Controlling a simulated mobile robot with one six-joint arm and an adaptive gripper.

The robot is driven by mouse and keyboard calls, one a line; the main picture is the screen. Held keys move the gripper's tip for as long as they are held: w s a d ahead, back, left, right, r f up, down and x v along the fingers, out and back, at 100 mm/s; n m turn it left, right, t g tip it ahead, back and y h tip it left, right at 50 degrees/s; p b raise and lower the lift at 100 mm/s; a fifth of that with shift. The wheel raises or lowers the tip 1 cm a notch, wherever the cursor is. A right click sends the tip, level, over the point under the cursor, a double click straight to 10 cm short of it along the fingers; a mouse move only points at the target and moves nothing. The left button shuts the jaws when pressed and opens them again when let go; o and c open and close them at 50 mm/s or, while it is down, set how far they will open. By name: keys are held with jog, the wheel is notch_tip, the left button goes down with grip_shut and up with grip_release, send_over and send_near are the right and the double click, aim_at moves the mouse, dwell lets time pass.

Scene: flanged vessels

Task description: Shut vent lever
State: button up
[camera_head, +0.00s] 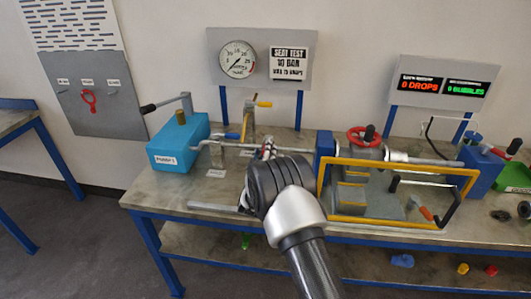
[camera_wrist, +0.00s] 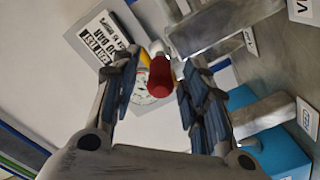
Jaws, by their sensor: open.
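A red lever grip (camera_wrist: 160,78) stands between my gripper's two fingers (camera_wrist: 158,92) in the wrist view, pointing toward the palm. A gap shows on each side of it, so my gripper is open and around it, not clamped. I take this for the vent lever; a label (camera_wrist: 303,10) near it is cut off after a "V". In the head view my gripper (camera_head: 268,153) is over the bench between the blue pump and the yellow frame. My wrist hides most of the lever there.
The blue pump box (camera_head: 178,145) stands left. The yellow frame (camera_head: 400,168) is close on the right. The gauge (camera_head: 237,59) is on a board behind. The display reads 0 drops, 0 bubbles.

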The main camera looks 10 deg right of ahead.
jog(key=shift+x, duration=0.9)
grip_shut()
